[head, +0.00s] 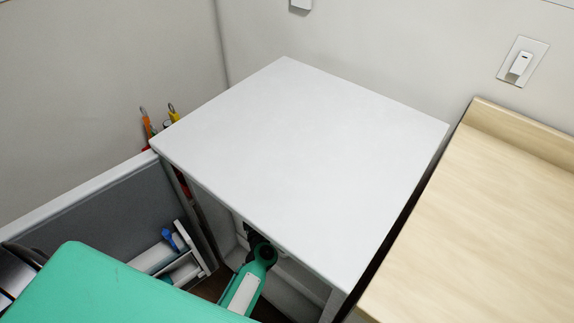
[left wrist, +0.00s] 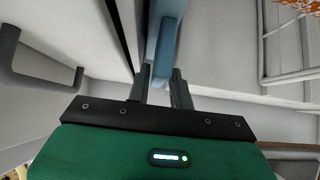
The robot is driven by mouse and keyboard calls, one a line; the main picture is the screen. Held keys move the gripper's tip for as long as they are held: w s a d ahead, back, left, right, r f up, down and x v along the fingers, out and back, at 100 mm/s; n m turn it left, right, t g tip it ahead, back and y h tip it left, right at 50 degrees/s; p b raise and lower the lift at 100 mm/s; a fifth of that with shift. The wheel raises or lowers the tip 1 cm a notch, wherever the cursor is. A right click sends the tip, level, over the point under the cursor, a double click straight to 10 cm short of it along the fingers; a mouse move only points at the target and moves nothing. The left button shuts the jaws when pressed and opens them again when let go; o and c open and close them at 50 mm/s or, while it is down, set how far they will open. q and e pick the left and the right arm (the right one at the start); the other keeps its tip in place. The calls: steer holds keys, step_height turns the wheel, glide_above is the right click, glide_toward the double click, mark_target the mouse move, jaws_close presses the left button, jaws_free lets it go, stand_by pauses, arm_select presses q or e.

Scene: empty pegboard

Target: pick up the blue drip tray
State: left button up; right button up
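The blue drip tray (left wrist: 165,45) shows in the left wrist view as a narrow blue bar, seen nearly edge-on, running up from between the fingers. My left gripper (left wrist: 160,84) has its two dark fingers close together, one on each side of the blue piece, with no clear gap; it appears shut on it. In the head view, my left gripper (head: 253,238) is a dark shape under the front edge of the white top, mostly hidden, and the tray cannot be made out there. My right gripper is not in view.
A white-topped cabinet (head: 300,150) fills the middle, its door (head: 85,200) open at left. A door shelf (head: 180,265) holds a small blue item (head: 170,240). A wooden counter (head: 490,220) stands at right. The wrist view shows a wire rack (left wrist: 290,75) and a grey handle (left wrist: 40,80).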

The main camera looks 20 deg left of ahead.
arm_select(q)
steer(key=x, duration=0.4)
steer(key=shift+d+b, duration=0.15)
steer(key=shift+b, duration=0.2)
steer(key=shift+w, duration=0.2)
jaws_close()
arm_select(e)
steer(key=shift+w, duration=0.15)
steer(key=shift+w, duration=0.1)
